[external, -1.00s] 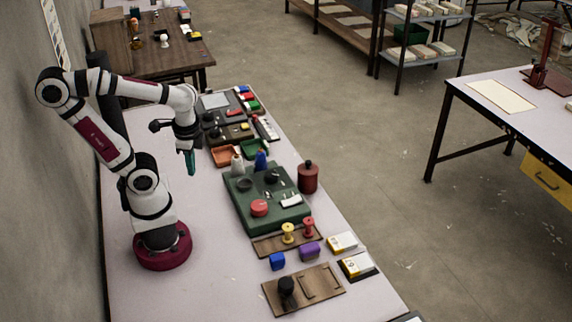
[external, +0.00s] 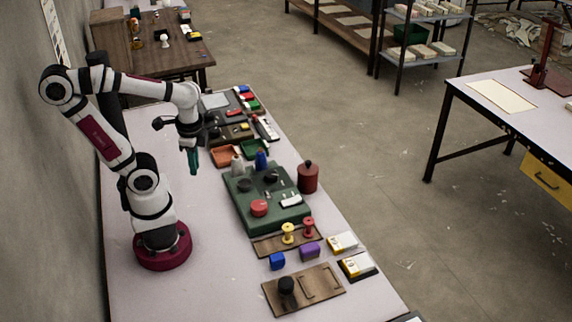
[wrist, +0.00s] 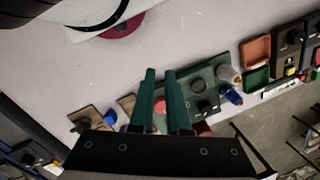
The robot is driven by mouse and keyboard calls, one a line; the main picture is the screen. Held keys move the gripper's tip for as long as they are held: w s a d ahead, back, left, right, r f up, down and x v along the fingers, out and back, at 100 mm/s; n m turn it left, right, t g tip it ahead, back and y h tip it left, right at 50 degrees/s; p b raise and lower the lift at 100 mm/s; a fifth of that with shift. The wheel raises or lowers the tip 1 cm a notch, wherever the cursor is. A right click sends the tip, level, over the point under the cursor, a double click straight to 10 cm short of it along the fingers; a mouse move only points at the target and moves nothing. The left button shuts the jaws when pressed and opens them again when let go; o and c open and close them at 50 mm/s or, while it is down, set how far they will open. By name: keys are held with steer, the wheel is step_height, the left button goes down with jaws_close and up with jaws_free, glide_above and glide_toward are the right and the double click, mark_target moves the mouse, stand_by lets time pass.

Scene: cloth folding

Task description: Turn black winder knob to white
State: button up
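Several black knobs are in view, and I cannot tell which one is the winder knob. A dark green panel (external: 240,207) carries two round black knobs, one at its far left (external: 244,184) and one at its far middle (external: 271,177). The two knobs also show in the wrist view (wrist: 197,85) (wrist: 205,106). Another black knob (external: 287,286) stands on a wooden board (external: 323,293) at the near end. My gripper (external: 194,173) hangs above the table, left of the green panel and touching nothing. White marks are too small to read.
A red knob (external: 259,208) sits on the green panel. A white bottle (external: 237,164), a blue bottle (external: 261,160) and orange and green trays (external: 223,156) (external: 254,149) stand behind it. A dark red canister (external: 308,178) is at its right. The table's left side is clear.

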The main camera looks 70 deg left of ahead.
mark_target(270, 173)
steer(key=o, duration=0.5)
steer(key=shift+h, duration=0.4)
steer(key=w, duration=0.3)
steer(key=w+a+r, duration=0.1)
steer(key=w, duration=0.3)
steer(key=w+a+r, duration=0.1)
steer(key=w, duration=0.3)
steer(key=shift+c, duration=0.2)
steer(key=o, duration=0.6)
steer(key=shift+m+h, duration=0.4)
steer(key=shift+m, duration=0.1)
steer(key=w+a+f, duration=0.1)
steer(key=w+a, duration=0.1)
steer(key=w, duration=0.2)
steer(key=w+a, duration=0.2)
steer(key=w, duration=0.2)
steer(key=w+a+f, duration=0.1)
steer(key=w+a, duration=0.1)
steer(key=w, duration=0.2)
steer(key=shift+w+a+f, duration=0.2)
steer(key=shift+w+f, duration=0.1)
steer(key=shift+f, duration=0.05)
steer(key=f, duration=1)
steer(key=w+f, duration=0.1)
steer(key=f, duration=0.4)
steer(key=shift+a, duration=0.35)
steer(key=shift+f, duration=0.65)
jaws_close()
